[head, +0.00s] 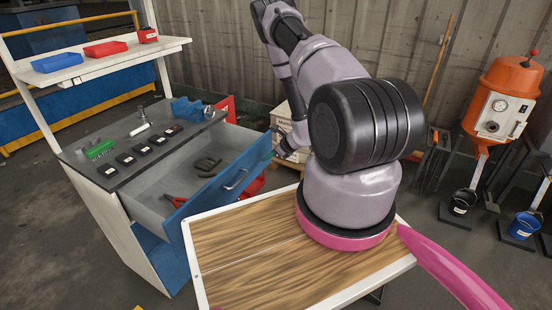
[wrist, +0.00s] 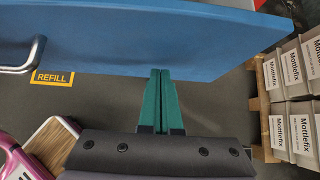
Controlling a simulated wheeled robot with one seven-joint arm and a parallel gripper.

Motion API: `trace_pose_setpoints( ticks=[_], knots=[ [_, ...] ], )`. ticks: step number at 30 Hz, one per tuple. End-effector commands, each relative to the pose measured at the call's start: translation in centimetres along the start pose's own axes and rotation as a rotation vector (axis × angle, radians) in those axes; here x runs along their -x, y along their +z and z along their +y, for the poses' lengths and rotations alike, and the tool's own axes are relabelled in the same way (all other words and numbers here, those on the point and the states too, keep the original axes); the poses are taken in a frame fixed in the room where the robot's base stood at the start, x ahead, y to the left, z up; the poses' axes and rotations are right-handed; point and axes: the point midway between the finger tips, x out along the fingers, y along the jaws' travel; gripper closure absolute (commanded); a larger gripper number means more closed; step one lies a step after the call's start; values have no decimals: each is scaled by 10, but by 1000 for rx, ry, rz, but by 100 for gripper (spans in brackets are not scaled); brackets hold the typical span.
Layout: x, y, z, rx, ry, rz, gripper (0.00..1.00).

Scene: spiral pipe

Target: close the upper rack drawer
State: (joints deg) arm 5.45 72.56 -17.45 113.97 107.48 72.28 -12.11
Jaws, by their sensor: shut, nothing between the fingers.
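The upper rack drawer is pulled out, with its blue front (head: 222,190) facing right in the head view. A metal handle (head: 237,180) is on that front. The drawer holds dark gloves (head: 208,166) and red-handled pliers (head: 177,201). My gripper (head: 272,155) is at the far end of the front, partly small and hard to see. In the wrist view my gripper's green fingers (wrist: 160,75) are shut and empty. Their tips overlap the blue front (wrist: 165,35), right of the handle (wrist: 28,62); I cannot tell whether they touch it.
Boxes (wrist: 285,95) on a pallet are at right in the wrist view. The rack top (head: 122,140) bears a green block and several small black items. An orange machine (head: 505,95) stands at right.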

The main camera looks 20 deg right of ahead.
Motion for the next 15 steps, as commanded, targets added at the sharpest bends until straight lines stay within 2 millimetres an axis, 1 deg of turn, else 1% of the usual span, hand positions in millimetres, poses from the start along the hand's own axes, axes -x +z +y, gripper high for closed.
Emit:
trace_pose_setpoints(
  ticks=[4,15],
  knots=[
    [-6,6,0,2,1,1,100],
    [-7,7,0,1,1,0,100]
  ],
)
